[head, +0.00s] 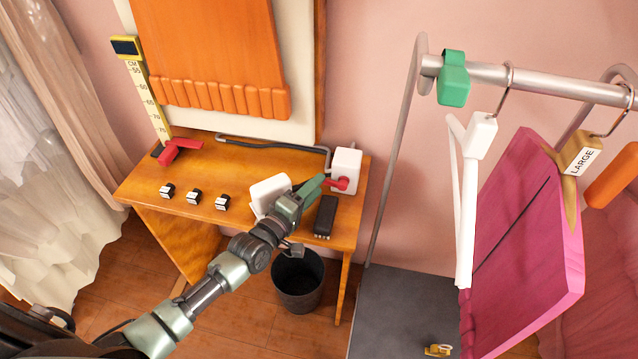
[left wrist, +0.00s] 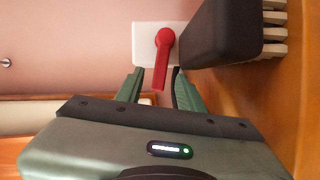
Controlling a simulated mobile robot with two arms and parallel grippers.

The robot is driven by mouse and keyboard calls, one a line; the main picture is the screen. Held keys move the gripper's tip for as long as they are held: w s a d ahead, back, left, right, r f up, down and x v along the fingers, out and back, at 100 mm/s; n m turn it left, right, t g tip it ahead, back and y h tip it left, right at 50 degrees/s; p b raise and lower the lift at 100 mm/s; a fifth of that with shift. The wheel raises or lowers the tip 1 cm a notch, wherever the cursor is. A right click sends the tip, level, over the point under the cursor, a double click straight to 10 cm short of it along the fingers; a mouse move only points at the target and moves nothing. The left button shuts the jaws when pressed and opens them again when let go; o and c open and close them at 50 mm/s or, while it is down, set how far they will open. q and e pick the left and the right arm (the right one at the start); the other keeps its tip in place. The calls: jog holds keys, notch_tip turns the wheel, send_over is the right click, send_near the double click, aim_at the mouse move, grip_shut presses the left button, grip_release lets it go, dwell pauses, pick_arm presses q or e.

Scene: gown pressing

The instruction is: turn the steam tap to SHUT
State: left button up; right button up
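The steam tap is a white box (head: 346,163) with a red lever (head: 340,184), at the back right of the wooden table. In the left wrist view the white plate (left wrist: 146,40) carries the red lever (left wrist: 163,50), which hangs down from its pivot, tilted slightly left. My left gripper (head: 318,184) is at the lever. In the left wrist view its green fingers (left wrist: 157,80) are open, one on each side of the lever's lower end, with small gaps showing. No SHUT marking is legible. My right gripper is not in view.
A dark brush (head: 326,214) lies close beside the tap; it looms at upper right in the wrist view (left wrist: 222,35). A white piece (head: 268,190) is behind my gripper. Small labelled blocks (head: 193,196) stand left. A bin (head: 298,280) is below; a pink gown (head: 525,240) hangs right.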

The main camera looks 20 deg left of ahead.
pick_arm(q)
jog(key=shift+x, duration=1)
grip_shut()
dwell(0.7)
